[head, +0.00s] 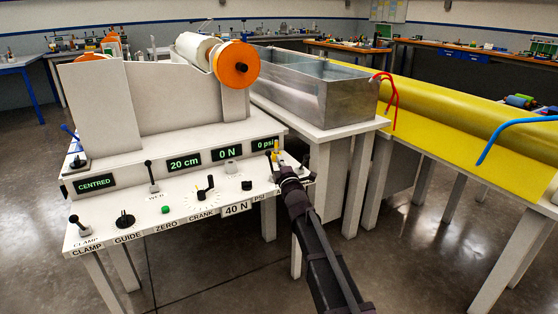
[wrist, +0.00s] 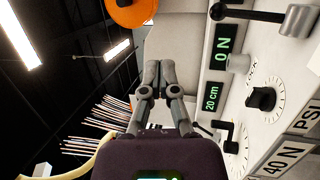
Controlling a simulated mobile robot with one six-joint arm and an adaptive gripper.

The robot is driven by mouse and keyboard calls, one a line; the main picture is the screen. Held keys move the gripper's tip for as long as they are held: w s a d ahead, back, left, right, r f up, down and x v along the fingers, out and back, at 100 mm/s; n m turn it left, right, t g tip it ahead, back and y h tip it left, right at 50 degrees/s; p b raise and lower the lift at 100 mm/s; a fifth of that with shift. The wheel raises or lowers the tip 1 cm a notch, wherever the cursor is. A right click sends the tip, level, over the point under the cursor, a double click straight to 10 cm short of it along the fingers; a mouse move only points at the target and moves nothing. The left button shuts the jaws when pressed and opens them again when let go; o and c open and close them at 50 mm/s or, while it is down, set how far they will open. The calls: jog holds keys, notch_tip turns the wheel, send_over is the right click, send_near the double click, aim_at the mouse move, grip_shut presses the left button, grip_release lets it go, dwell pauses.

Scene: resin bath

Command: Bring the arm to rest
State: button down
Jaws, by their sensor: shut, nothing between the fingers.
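My gripper (wrist: 159,68) shows in the wrist view with its two grey fingers together and nothing between them. It is in front of the console's pale upper body, with the panel to the right of the fingers in this view. No contact shows. In the head view my dark arm reaches up from the bottom to the right end of the white console (head: 150,215).
The console has levers, a crank knob (head: 205,189) and displays reading CENTRED, 20 cm, 0 N and 0 psi. An orange-ended roll (head: 237,65) sits on top. A metal bath (head: 320,90) and a yellow-covered table (head: 450,105) stand behind and right. Open floor lies at lower right.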

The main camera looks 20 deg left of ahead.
jog(key=shift+d, duration=0.1)
jog(key=d+f+m+g+h, duration=0.1)
jog(key=d+f+m+h, duration=0.3)
jog(key=d, duration=0.3)
jog(key=d+f+m+g+h, duration=0.25)
jog(key=d+f+m, duration=0.2)
jog(key=d, duration=0.35)
jog(key=s+d+f+m+g+h, duration=0.2)
jog(key=s+d+f+m+g, duration=0.15)
jog(key=s+d+f, duration=0.35)
jog(key=s+d+f+m+g+h, duration=0.2)
jog(key=s+d+f+m+h, duration=0.15)
jog(key=d, duration=0.55)
jog(key=s+d+f+m+g, duration=0.1)
jog(key=s+d+m+g, duration=0.2)
jog(key=s, duration=0.4)
jog(key=s+d+f+m+g+y+p, duration=0.1)
jog(key=s+d+m+g, duration=0.2)
jog(key=s, duration=0.4)
jog(key=s+d+f+m+g, duration=0.1)
jog(key=s+d+m+g, duration=0.15)
jog(key=s, duration=0.45)
notch_tip(320, 180, up, 32)
jog(key=p, duration=3.2)
jog(key=shift+d, duration=0.3)
